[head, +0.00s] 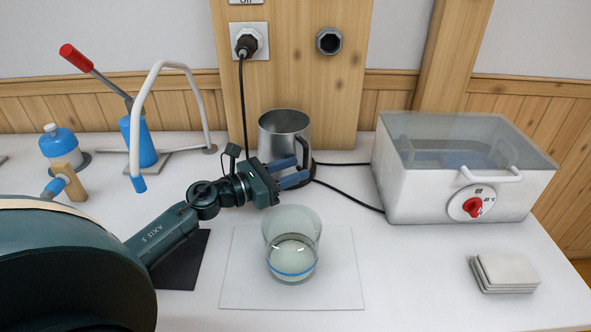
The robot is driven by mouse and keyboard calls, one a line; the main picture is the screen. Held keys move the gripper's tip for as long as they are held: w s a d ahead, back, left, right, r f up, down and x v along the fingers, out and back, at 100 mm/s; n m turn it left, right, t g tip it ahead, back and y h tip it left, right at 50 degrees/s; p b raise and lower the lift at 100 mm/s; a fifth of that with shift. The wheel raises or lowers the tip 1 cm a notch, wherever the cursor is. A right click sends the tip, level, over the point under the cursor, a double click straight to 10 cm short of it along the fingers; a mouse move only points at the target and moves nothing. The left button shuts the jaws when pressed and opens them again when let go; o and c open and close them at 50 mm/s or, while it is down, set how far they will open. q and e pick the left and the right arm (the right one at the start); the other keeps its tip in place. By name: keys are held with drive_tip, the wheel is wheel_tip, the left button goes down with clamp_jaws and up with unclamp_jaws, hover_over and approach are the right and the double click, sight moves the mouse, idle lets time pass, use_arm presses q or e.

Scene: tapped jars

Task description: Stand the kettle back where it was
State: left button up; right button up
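The kettle (276,136) is a brushed metal jug with an open top and a dark handle (306,150) on its right side. It stands upright at the back of the white table, in front of the wooden post. My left gripper (303,168) is in front of it, at the lower part of the handle. Its two blue fingers are apart and reach toward the handle. The gripper hides the kettle's lower front, so I cannot tell what is under it. My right gripper is not in view.
A glass jar (291,262) with a blue line stands on a pale mat (342,275) in front. A white water bath (425,203) with a red dial is at right, near stacked tiles (505,271). A blue-and-red lever stand (137,140) is at left. Black cords run behind.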

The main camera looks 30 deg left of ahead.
use_arm(q)
drive_tip(key=shift+b+v, duration=0.65)
drive_tip(key=shift+v, duration=1.5)
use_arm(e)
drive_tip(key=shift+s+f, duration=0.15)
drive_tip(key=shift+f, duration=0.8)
use_arm(q)
drive_tip(key=shift+s+a+f, duration=0.1)
drive_tip(key=shift+s+a, duration=0.05)
drive_tip(key=shift+s, duration=0.15)
drive_tip(key=b+v, duration=0.1)
drive_tip(key=v, duration=1.1)
drive_tip(key=shift+s+a, duration=0.15)
drive_tip(key=shift+s, duration=0.1)
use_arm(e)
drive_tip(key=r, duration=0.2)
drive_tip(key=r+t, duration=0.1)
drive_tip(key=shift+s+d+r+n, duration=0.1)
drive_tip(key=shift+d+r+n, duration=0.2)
